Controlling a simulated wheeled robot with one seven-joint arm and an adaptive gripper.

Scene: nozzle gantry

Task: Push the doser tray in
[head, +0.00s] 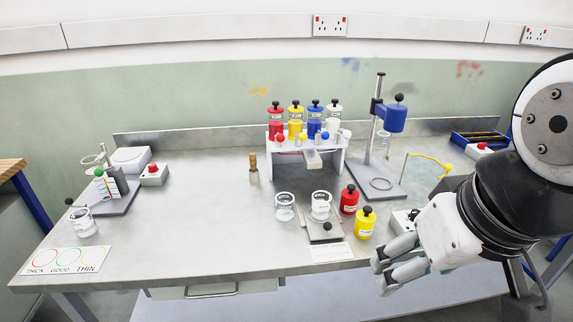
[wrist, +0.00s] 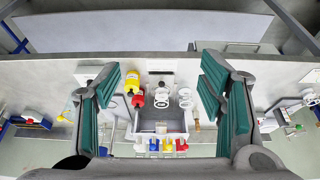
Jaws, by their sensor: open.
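The doser tray (head: 322,238) is a small grey plate with a black knob at its front. It sits on the bench in front of the white doser stand (head: 338,158). A glass beaker (head: 320,205) with a white label appears to stand on its rear part. In the wrist view the tray's knob (wrist: 163,84) shows small between my fingers, with the beaker just below it. My gripper (head: 384,271) is open and empty, right of the tray and near the bench's front edge. Its spread fingers also show in the wrist view (wrist: 161,78). It touches nothing that I can see.
A second beaker (head: 285,206) stands left of the tray. Red (head: 349,200) and yellow (head: 364,222) bottles stand close at its right. A white card (head: 332,252) lies in front. A blue-headed stand (head: 390,120) is behind. The bench's left middle is clear.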

